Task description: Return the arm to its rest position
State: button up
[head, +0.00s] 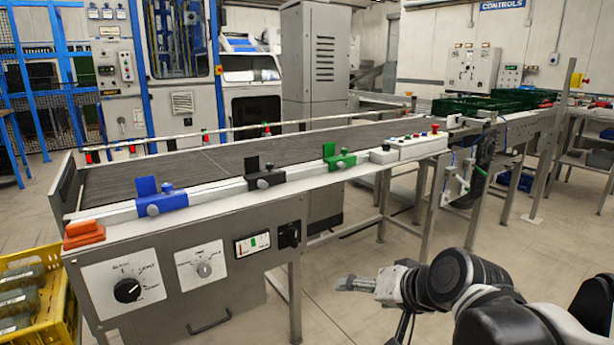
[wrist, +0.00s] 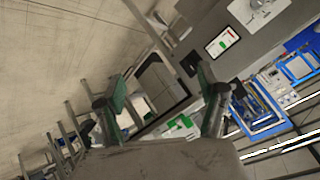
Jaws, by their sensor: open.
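My gripper (head: 357,284) is at the lower middle of the head view, in front of the conveyor and over open floor. My arm reaches to it from the lower right. In the wrist view my gripper (wrist: 160,95) shows two fingers with green pads, spread apart with nothing between them. The conveyor (head: 225,160) has a dark belt and a light front rail. Its underside frame and front panel (wrist: 210,45) fill part of the wrist view at a tilt. My gripper is apart from the conveyor.
A yellow crate (head: 45,262) with grey items stands at the lower left. Blue (head: 160,200), black (head: 264,178) and green (head: 338,160) stops sit on the front rail. Dark green crates (head: 480,108) stand at the far end. The floor (head: 345,255) around my gripper is clear.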

jog(key=s+d+f+n+g+h, duration=0.1)
jog(key=s+d+h, duration=0.1)
jog(key=s+d, duration=0.3)
jog(key=s+d+f+n+g+h, duration=0.15)
jog(key=s+d, duration=0.25)
jog(key=s, duration=0.4)
notch_tip(320, 180, up, 19)
jog(key=p, duration=1.8)
jog(key=shift+a+t+h, duration=0.15)
jog(key=shift+t+h, duration=0.3)
jog(key=shift+w+m, duration=0.1)
jog(key=shift+m, duration=0.15)
